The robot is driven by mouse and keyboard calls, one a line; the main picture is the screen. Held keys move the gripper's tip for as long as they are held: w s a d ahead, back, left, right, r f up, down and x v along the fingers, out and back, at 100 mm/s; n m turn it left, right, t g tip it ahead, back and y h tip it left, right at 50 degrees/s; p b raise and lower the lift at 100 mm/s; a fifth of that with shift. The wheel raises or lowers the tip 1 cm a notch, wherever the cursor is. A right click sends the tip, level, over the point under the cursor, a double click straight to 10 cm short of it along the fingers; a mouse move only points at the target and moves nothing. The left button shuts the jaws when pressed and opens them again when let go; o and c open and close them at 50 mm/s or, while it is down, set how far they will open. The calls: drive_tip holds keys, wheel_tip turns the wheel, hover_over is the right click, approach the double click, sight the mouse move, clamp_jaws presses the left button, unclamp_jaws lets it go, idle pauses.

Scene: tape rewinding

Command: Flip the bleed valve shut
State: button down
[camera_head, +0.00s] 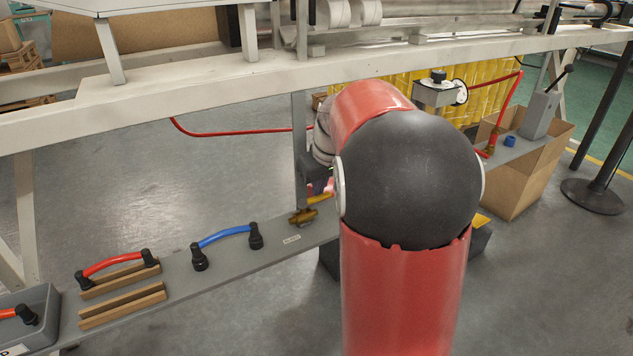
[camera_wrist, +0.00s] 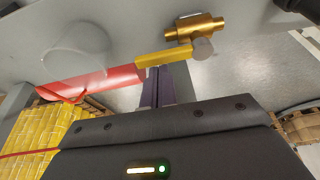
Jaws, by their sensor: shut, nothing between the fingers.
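The bleed valve is a brass body (camera_head: 301,217) on the grey shelf, with a yellow lever (camera_head: 319,198) pointing right and slightly up from it. In the wrist view the brass body (camera_wrist: 196,28) is at the top and the yellow lever (camera_wrist: 164,57) runs left from it. My gripper (camera_wrist: 165,68) is shut and empty, its dark fingertips right at the lever's edge near its outer half; I cannot tell whether they touch. In the head view my arm hides most of the gripper, and the lever's far end is partly covered.
The grey shelf (camera_head: 225,283) carries a blue-handled hose (camera_head: 225,236), a red-handled hose (camera_head: 113,263) and wooden blocks (camera_head: 122,305). A post (camera_head: 299,140) stands beside the valve. A red cylinder (camera_wrist: 90,88) lies beside the lever in the wrist view. A cardboard box (camera_head: 525,165) is at right.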

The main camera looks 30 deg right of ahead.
drive_tip(key=shift+s+m+h, duration=0.25)
drive_tip(key=shift+m+h, duration=0.05)
drive_tip(key=shift+m, duration=0.4)
drive_tip(key=shift+s+d+m+h+p, duration=0.1)
drive_tip(key=shift+s+m+h+p, duration=0.3)
drive_tip(key=shift+m, duration=0.7)
drive_tip(key=s+m, duration=0.1)
drive_tip(key=m, duration=0.1)
drive_tip(key=shift+s+m+g+h+p, duration=0.2)
drive_tip(key=shift+m+g+h+p, duration=0.1)
drive_tip(key=shift+s+a, duration=0.3)
drive_tip(key=shift+s, duration=0.3)
drive_tip(key=shift+s+a+m, duration=0.25)
drive_tip(key=shift+s+m, duration=0.05)
drive_tip(key=shift+m, duration=0.5)
drive_tip(key=shift+s+a+h, duration=0.25)
drive_tip(key=shift+s+h, duration=0.05)
drive_tip(key=shift+s, duration=0.05)
drive_tip(key=m, duration=0.1)
drive_tip(key=s+a+m, duration=0.1)
drive_tip(key=m, duration=0.1)
drive_tip(key=shift+g+h+b, duration=0.3)
drive_tip(key=shift+g+b, duration=0.05)
drive_tip(key=shift+g, duration=0.05)
drive_tip(key=shift+s+a, duration=0.1)
drive_tip(key=shift+a, duration=0.3)
drive_tip(key=shift+a+f, duration=0.1)
drive_tip(key=shift+a, duration=0.15)
